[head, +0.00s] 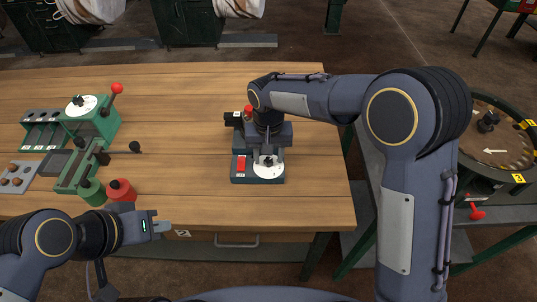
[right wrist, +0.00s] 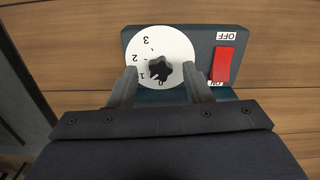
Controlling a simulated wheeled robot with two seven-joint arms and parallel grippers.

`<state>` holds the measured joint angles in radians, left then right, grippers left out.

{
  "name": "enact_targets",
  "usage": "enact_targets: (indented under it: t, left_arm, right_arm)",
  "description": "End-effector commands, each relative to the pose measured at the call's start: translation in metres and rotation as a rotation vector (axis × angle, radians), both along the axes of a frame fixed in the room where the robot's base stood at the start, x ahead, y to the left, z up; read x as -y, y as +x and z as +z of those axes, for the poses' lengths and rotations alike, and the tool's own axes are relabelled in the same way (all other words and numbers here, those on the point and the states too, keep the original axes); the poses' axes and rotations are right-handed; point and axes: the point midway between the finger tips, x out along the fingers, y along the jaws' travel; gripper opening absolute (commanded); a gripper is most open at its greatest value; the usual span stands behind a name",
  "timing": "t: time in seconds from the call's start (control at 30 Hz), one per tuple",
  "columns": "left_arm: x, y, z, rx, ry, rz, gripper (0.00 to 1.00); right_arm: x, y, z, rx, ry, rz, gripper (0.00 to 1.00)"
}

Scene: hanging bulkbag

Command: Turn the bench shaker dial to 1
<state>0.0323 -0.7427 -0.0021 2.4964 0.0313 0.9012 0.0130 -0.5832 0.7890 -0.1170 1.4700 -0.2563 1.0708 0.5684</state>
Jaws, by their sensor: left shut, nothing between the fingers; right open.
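The bench shaker (head: 240,178) stands near the right end of the wooden table. It has a white dial plate with a black star-shaped knob (right wrist: 160,69). The dial plate (right wrist: 161,38) shows 3, 2 and 1 along its left side in the right wrist view. A pale mark on the knob seems to face the lower left, near 1; its exact setting is unclear. My right gripper (head: 268,157) is above the dial, open, one finger on each side of the knob, with gaps. My left gripper (head: 163,227) is shut and empty near the table's front edge.
A red rocker switch (right wrist: 223,64) with an OFF label sits right of the dial. A green machine (head: 95,125) with red-knobbed lever and a red container (head: 121,190) stand at the left. The table middle is clear. A round tray (head: 495,135) stands at far right.

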Motion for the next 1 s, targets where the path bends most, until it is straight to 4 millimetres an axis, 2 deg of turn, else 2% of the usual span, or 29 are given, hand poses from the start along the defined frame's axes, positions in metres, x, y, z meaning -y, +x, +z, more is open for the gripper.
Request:
enact_targets:
  t: [0.3, 0.43, 0.6, 1.0]
  left_arm:
    - [0.0, 0.0, 0.0, 0.0, 0.0, 0.0, 0.0]
    - [0.0, 0.0, 0.001, 0.0, 0.0, 0.0, 0.0]
    - [0.0, 0.0, 0.001, 0.0, 0.0, 0.0, 0.0]
    - [0.0, 0.0, 0.001, 0.0, 0.0, 0.0, 0.0]
  right_arm:
    - [-0.001, 0.0, 0.052, 0.005, 0.003, 0.001, 0.45]
    - [-0.001, 0.001, 0.068, 0.004, 0.003, 0.001, 0.45]
    - [0.0, 0.0, 0.075, 0.002, 0.002, 0.0, 0.45]
    - [0.0, 0.0, 0.075, 0.002, 0.001, 0.0, 0.45]
